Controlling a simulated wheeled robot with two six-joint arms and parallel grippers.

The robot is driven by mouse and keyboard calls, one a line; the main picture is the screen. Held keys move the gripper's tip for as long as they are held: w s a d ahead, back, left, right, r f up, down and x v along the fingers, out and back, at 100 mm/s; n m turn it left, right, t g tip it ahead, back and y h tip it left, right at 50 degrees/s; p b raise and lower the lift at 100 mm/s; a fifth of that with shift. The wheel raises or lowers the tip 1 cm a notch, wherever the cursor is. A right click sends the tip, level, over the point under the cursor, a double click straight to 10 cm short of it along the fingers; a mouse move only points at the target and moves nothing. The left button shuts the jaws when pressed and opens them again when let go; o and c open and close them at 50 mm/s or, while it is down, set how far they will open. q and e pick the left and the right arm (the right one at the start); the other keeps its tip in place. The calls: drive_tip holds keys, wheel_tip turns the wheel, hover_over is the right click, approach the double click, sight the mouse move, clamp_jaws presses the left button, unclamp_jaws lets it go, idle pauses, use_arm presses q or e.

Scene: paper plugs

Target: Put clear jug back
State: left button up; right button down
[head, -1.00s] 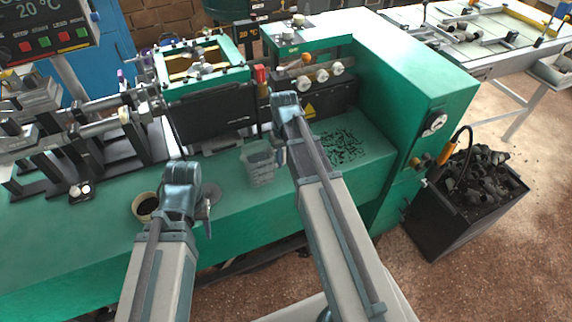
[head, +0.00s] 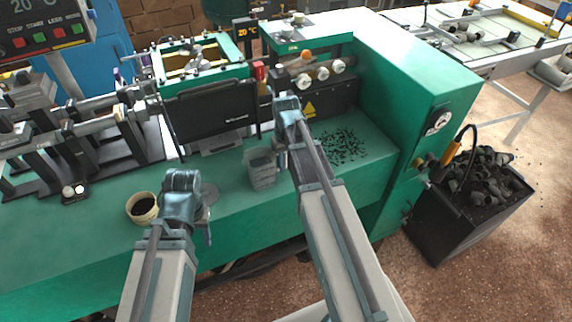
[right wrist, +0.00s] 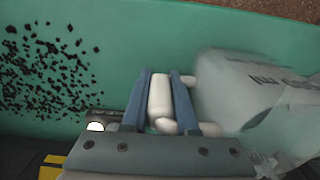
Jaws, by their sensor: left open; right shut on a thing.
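The clear jug (head: 262,170) is a see-through grey vessel over the green bench, left of my right gripper (head: 281,156) in the head view. In the right wrist view my right gripper (right wrist: 160,98) is shut on the jug's pale handle (right wrist: 160,92). The jug's body (right wrist: 235,85) is to the right there, blurred, with dark marks on it. I cannot tell whether its base touches the bench. My left gripper (head: 207,228) is open at the bench's front, right of a small cup; its fingers are partly hidden by my wrist.
The cream cup (head: 133,211) holds dark stuff. A grey disc (head: 209,194) lies behind my left gripper. Black bits (head: 342,146) are scattered on the bench at right. A green machine housing (head: 405,75) and black panel (head: 208,112) stand behind. A bin of dark lumps (head: 435,228) stands right.

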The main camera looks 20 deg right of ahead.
drive_tip(key=c, duration=0.7)
unclamp_jaws()
drive_tip(key=shift+r, duration=0.15)
wheel_tip(320, 180, up, 12)
drive_tip(key=p, duration=1.2)
drive_tip(key=shift+p, duration=0.3)
drive_tip(key=s+a+n, duration=0.1)
drive_tip(key=s+a, duration=0.4)
drive_tip(key=a, duration=0.1)
drive_tip(key=s+a+n, duration=0.1)
drive_tip(key=s+a, duration=0.4)
drive_tip(key=a, duration=0.2)
drive_tip(key=s+a+n+h, duration=0.1)
drive_tip(key=s+a, duration=0.4)
drive_tip(key=a, duration=0.1)
drive_tip(key=shift+s+a, duration=0.25)
drive_tip(key=shift+s, duration=0.05)
